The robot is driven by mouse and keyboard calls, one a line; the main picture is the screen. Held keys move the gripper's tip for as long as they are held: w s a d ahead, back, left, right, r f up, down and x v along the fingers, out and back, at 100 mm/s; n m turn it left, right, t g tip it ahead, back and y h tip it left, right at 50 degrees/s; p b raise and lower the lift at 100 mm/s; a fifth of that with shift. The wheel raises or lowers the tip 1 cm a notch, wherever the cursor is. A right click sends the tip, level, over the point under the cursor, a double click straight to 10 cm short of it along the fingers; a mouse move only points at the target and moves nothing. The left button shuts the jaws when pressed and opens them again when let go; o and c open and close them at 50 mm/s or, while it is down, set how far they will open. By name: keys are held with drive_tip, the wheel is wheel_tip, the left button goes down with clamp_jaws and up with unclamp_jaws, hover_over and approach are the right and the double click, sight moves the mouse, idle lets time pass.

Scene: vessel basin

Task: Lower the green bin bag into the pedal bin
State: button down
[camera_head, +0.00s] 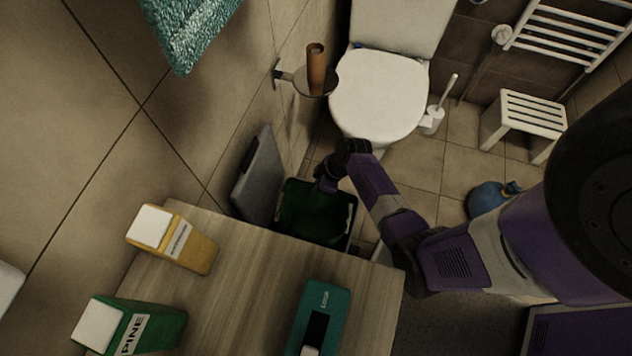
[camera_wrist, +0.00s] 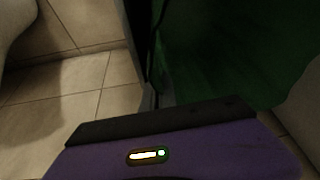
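The pedal bin (camera_head: 354,212) stands on the floor behind the wooden counter, with its grey lid (camera_head: 260,175) raised towards the wall. Dark green material, the bin bag (camera_head: 305,208), fills the opening and seems to lie inside the rim. My gripper (camera_head: 326,178) is at the far side of the bin's opening, seen small and dark. In the wrist view the green bag (camera_wrist: 235,50) fills the upper right, beside a dark upright edge of the bin (camera_wrist: 150,65). The fingertips are hidden, so I cannot tell whether they hold the bag.
A wooden counter (camera_head: 235,265) in front bears a yellow carton (camera_head: 190,246), a green PINE carton (camera_head: 150,325) and a teal box (camera_head: 318,310). A brown cylinder (camera_head: 316,70) stands on a wall shelf near the toilet (camera_head: 378,95). A blue bag (camera_head: 487,197) lies on the floor.

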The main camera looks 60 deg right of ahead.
drive_tip(key=shift+f+b, duration=0.5)
drive_tip(key=shift+f, duration=0.25)
drive_tip(key=c, duration=1.3)
unclamp_jaws()
drive_tip(key=shift+d, duration=0.1)
drive_tip(key=shift+w+r, duration=0.1)
drive_tip(key=shift+r, duration=0.15)
drive_tip(key=shift+r+p, duration=4.1)
drive_tip(key=shift+r, duration=0.25)
